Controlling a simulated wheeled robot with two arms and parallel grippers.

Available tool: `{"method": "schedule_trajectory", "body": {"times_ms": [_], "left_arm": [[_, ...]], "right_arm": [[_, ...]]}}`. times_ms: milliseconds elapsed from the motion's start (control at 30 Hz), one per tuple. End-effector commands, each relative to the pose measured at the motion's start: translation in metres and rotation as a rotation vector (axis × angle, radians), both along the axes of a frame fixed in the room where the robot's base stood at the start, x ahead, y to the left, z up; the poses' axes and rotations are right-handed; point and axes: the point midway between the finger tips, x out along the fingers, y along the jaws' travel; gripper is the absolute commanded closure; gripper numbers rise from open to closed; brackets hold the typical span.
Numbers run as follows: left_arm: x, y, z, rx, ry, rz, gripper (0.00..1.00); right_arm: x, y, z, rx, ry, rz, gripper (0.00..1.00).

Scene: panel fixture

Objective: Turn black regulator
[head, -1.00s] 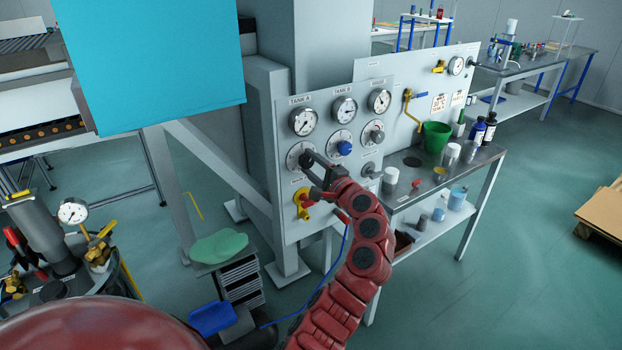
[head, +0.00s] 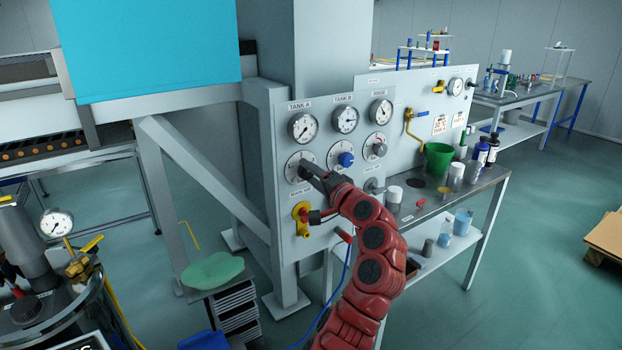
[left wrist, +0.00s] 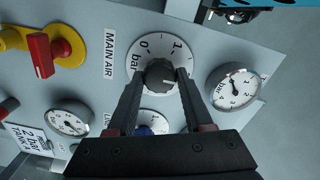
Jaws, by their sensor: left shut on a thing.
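The black regulator (left wrist: 160,75) is a round ribbed knob on a white dial marked 0, 1 and bar, beside the MAIN AIR label. My left gripper (left wrist: 158,80) is shut on it, one finger on each side of the knob. A pale mark on the knob points right in the left wrist view. In the head view my left gripper (head: 306,172) reaches the dial at the lower left of the gauges on the grey panel (head: 288,240), and its fingers mostly hide the knob. My right gripper is not in view.
A blue knob (head: 346,159) and a grey knob (head: 380,149) sit to the right on the panel, with gauges above. A yellow valve with a red handle (head: 300,212) is just below my gripper. A bench with a green bucket (head: 438,158) stands to the right.

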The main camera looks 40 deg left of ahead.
Motion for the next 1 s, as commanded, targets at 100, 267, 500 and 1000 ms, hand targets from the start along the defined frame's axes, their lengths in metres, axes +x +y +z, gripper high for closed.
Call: {"method": "schedule_trajectory", "body": {"times_ms": [100,267,500,1000], "left_arm": [[0.000,0.000,-0.002,-0.006,0.000,0.001,1.00],[0.000,0.000,-0.002,-0.006,0.000,0.001,1.00],[0.000,0.000,-0.002,-0.005,0.000,0.001,0.26],[-0.006,-0.016,-0.001,-0.002,-0.003,-0.001,0.19]], "right_arm": [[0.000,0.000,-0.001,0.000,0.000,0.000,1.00],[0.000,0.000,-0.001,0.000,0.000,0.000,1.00],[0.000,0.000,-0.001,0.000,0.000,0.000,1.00],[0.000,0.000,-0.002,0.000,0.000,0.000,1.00]]}}
